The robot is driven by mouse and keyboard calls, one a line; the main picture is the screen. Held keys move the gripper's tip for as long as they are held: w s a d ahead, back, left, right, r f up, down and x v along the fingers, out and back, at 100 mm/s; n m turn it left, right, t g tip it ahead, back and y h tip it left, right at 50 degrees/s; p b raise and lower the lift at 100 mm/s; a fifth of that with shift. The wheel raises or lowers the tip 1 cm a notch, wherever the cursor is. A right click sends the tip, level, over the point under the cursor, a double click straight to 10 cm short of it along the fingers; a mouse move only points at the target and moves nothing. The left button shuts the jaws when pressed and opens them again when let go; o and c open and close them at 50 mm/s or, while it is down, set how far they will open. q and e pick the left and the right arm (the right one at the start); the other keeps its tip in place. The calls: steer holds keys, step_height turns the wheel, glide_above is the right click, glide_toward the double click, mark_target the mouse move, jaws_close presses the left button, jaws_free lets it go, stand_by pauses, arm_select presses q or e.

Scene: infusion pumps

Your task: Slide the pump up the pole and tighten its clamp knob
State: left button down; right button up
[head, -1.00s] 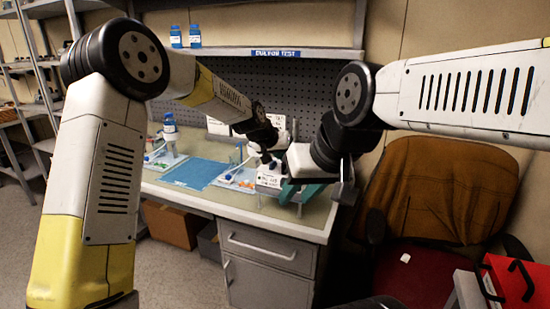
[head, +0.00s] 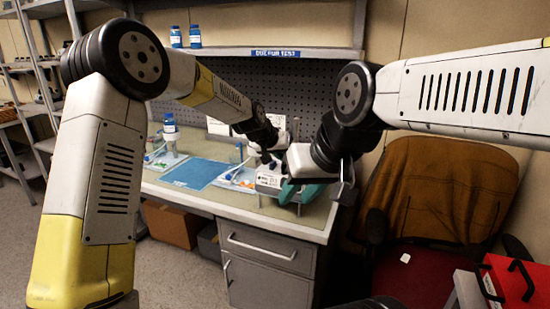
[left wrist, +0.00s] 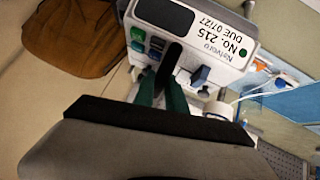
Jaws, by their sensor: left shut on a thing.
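The pump (head: 268,181) is a small pale box with a printed label, above the right end of the bench in the head view. In the left wrist view the pump (left wrist: 222,62) shows large, with a dark screen, coloured buttons and a label reading No. 215. My left gripper (left wrist: 168,75) is shut on the pump; its contact is partly hidden. My right gripper (head: 284,170) is close beside the pump; its fingers are too small and overlapped to read. A teal part (head: 305,193) shows beside the pump. The pole and clamp knob cannot be made out.
The bench (head: 275,212) holds a blue mat (head: 195,174), a blue-capped bottle (head: 170,128) and small items. A pegboard and shelf (head: 300,53) stand behind. A chair (head: 440,190) and a red box (head: 515,280) are at the right.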

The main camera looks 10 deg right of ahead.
stand_by(0.6)
arm_select(q)
step_height(320, 180, up, 10)
steer(key=shift+r, duration=0.2)
stand_by(1.5)
stand_by(0.4)
arm_select(e)
steer(key=w+r+n+t, duration=0.1)
steer(key=w+r+n, duration=0.7)
steer(key=w+r, duration=1.75)
steer(key=w+d+f+m+g, duration=0.3)
steer(key=w+d+f+g, duration=0.1)
steer(key=w+d+f, duration=1.35)
steer(key=shift+h, duration=0.3)
steer(key=shift+s+a+f, duration=0.25)
steer(key=shift+s+f, duration=0.15)
steer(key=shift+f, duration=1.05)
steer(key=shift+s+a+f, duration=0.25)
steer(key=shift+s+f, duration=0.1)
steer(key=shift+f, duration=1.15)
steer(key=shift+s+a+f, duration=0.25)
steer(key=shift+s+f, duration=0.15)
steer(key=shift+f, duration=1.05)
